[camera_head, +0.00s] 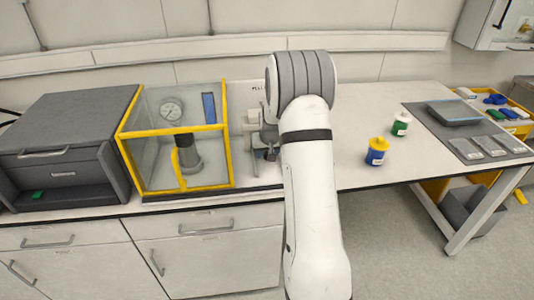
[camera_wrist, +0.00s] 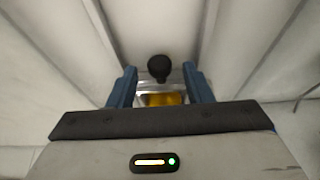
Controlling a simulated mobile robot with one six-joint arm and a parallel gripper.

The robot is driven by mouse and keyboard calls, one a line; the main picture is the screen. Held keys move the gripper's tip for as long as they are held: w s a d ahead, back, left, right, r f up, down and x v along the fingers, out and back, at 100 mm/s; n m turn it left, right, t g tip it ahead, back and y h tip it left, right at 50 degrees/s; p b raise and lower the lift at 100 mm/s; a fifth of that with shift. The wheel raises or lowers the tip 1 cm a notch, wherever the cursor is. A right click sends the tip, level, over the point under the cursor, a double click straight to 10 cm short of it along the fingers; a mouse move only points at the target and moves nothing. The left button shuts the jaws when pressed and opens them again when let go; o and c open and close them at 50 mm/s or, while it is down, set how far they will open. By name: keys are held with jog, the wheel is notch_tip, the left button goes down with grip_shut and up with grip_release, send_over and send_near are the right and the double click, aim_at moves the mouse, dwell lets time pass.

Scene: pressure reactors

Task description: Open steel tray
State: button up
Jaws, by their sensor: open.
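In the wrist view, my gripper (camera_wrist: 159,70) is open, its two blue fingers well apart. A round black knob (camera_wrist: 159,67) lies between the fingertips, with a gap on each side. Just below it is a bright metal piece (camera_wrist: 146,87) with a yellow area inside. I cannot tell for sure whether this is the steel tray. In the camera_head view, my arm hides my gripper and much of a grey metal device (camera_head: 254,115) on the bench. A shallow blue-grey tray (camera_head: 454,112) sits at the right on a dark mat (camera_head: 420,118).
A yellow-framed clear enclosure (camera_head: 178,130) with a gauge stands left of my arm, beside a dark grey cabinet (camera_head: 70,140). A yellow-capped blue jar (camera_head: 376,152) and a green-labelled jar (camera_head: 400,124) stand right of my arm. Free bench surface surrounds them.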

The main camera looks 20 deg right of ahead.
jog(key=shift+w+f, duration=0.25)
jog(key=shift+f, duration=0.4)
grip_shut()
jog(key=shift+d, duration=0.1)
